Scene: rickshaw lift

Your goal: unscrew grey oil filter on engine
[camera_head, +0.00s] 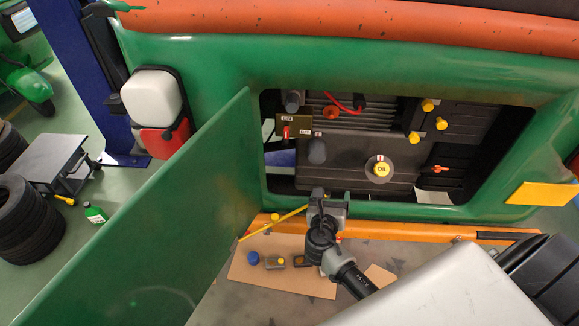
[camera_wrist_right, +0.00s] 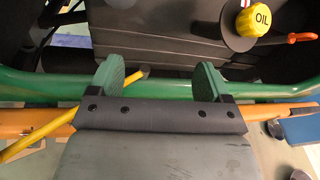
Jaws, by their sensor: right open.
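A dark grey rounded cylinder (camera_head: 317,151), which looks like the oil filter, sits on the engine (camera_head: 350,165) inside the open bay, left of the yellow OIL cap (camera_head: 381,169). Another grey cylinder (camera_head: 292,101) sits higher on the left; I cannot tell for certain which is the filter. My right gripper (camera_head: 332,197) is at the bay's lower edge, below the lower cylinder and apart from it. In the right wrist view its green-padded fingers (camera_wrist_right: 160,80) are spread with nothing between them. The OIL cap (camera_wrist_right: 253,18) shows there too. My left gripper is not in view.
The open green door panel (camera_head: 150,225) stands left of the bay. A yellow rod (camera_head: 275,222) slants left of my gripper. Cardboard (camera_head: 285,284) with small parts lies below. An orange bar (camera_head: 400,227) runs under the bay. Several yellow caps (camera_head: 441,124) are at upper right.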

